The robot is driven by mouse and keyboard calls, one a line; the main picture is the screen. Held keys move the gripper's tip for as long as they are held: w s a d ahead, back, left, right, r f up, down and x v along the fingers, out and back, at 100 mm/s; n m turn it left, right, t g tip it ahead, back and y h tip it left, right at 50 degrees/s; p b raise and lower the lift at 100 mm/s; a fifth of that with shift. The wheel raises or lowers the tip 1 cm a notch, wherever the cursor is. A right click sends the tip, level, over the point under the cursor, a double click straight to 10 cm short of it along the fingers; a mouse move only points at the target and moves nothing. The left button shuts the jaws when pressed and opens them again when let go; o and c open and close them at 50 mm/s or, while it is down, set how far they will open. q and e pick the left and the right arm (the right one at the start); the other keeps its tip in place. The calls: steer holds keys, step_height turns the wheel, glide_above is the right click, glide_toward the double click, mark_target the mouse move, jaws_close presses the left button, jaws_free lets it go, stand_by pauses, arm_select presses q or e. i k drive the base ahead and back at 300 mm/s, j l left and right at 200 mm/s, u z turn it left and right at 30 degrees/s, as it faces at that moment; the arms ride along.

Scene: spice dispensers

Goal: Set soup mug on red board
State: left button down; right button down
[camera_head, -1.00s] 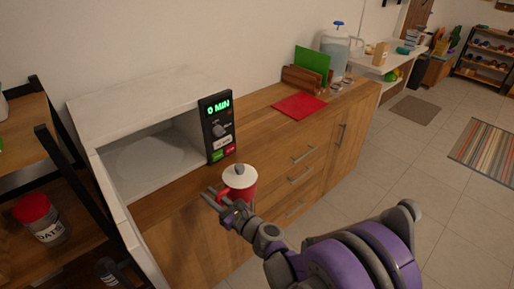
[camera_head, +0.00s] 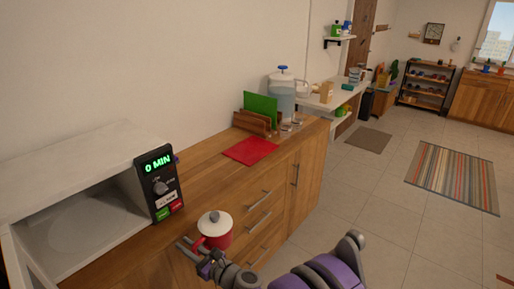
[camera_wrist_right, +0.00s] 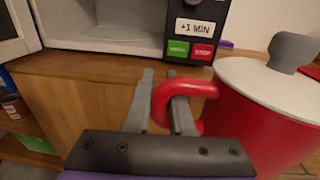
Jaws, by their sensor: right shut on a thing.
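The soup mug (camera_head: 219,241) is red with a white lid and a grey knob. It is at the counter's front edge, right of the microwave; I cannot tell whether it touches the counter. My right gripper (camera_head: 188,245) is shut on its handle, and the wrist view shows the red handle (camera_wrist_right: 188,87) between the fingers (camera_wrist_right: 163,105). The mug body (camera_wrist_right: 262,118) is upright at the right there, its base hidden. The red board (camera_head: 251,151) lies flat and bare on the counter, farther back. My left gripper is not in view.
The open, empty microwave (camera_head: 75,215) stands at left, its panel (camera_head: 160,187) near the mug. Behind the red board are a wooden rack with a green board (camera_head: 260,110) and a water dispenser (camera_head: 282,97). The counter (camera_head: 205,180) between microwave and red board is clear.

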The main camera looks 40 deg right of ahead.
mark_target(248, 151)
steer(key=i+l, duration=0.1)
steer(key=l, duration=0.25)
steer(key=i+l+z, duration=0.1)
steer(key=l, duration=0.25)
steer(key=i+l, duration=0.1)
steer(key=l, duration=0.25)
steer(key=i+l, duration=0.15)
steer(key=l, duration=0.2)
steer(key=z, duration=0.05)
